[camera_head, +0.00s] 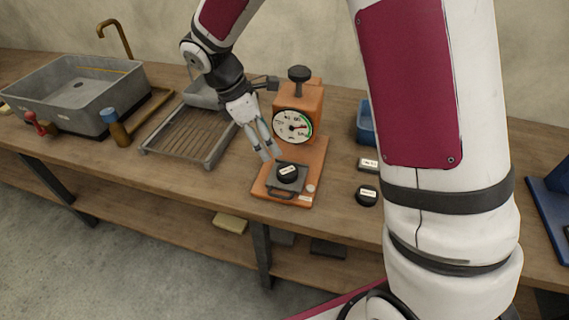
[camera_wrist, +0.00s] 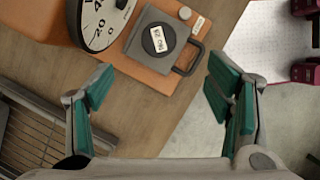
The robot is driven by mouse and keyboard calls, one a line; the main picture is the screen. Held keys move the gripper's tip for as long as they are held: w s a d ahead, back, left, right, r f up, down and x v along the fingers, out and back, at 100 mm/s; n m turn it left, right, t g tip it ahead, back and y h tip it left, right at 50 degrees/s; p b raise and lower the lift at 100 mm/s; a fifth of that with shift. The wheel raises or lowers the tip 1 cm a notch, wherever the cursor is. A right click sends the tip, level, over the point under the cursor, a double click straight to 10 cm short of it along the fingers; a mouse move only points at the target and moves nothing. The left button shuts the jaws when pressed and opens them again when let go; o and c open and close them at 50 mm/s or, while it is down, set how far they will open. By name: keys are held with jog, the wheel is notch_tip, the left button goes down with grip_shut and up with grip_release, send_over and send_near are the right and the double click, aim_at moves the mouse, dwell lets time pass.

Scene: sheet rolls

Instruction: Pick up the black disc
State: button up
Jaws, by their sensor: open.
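A black disc (camera_head: 288,171) with a white label sits on a dark square plate (camera_head: 300,185) with a handle, on the base of an orange gauge stand (camera_head: 318,160). In the wrist view the disc (camera_wrist: 158,39) lies on the grey plate (camera_wrist: 140,55), above and between the fingers. A second black disc (camera_head: 366,195) with a label lies on the bench to the right of the stand. My gripper (camera_head: 272,155) points down just left of the stand's disc, with its fingers apart. In the wrist view my gripper (camera_wrist: 160,90) is empty between green pads.
The dial (camera_head: 293,127) stands upright close to my gripper. A blue bin (camera_head: 366,122) and a small labelled block (camera_head: 368,165) are to the right, partly beside my arm.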

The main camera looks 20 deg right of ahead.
aim_at(288, 170)
jog(key=x, duration=1.3)
jog(key=shift+w+f, duration=0.1)
jog(key=c, duration=1.4)
